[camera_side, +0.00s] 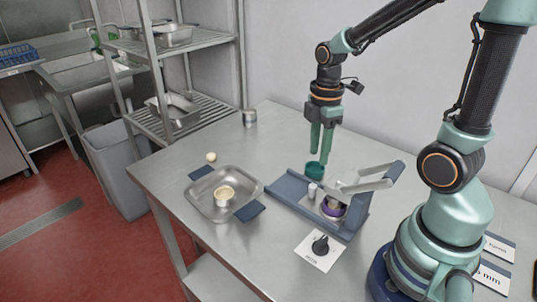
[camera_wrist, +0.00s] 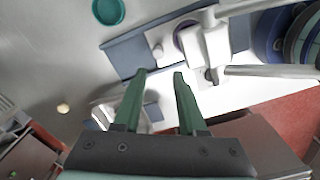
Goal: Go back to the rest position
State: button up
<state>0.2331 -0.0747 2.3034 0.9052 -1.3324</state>
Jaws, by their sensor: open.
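My gripper (camera_side: 321,160) hangs fingers-down over the table in the side view, just above and behind the teal cup as seen there. Its two green fingers (camera_wrist: 159,74) are apart in the wrist view, with nothing between them. In the wrist view the cup (camera_wrist: 108,11) lies at the top edge, clear of both fingers.
A small pale ball (camera_side: 211,156) and a grey can (camera_side: 249,118) stand behind. A black knob (camera_side: 320,244) sits on a white card in front. The table's back right is clear.

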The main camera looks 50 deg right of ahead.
jog(key=a+r+m+t, duration=0.5)
jog(key=a+r+m, duration=0.2)
jog(key=r+m, duration=0.3)
jog(key=shift+s+r+m+t, duration=0.3)
jog(key=shift+s+r+m, duration=0.05)
jog(key=shift+m, duration=0.95)
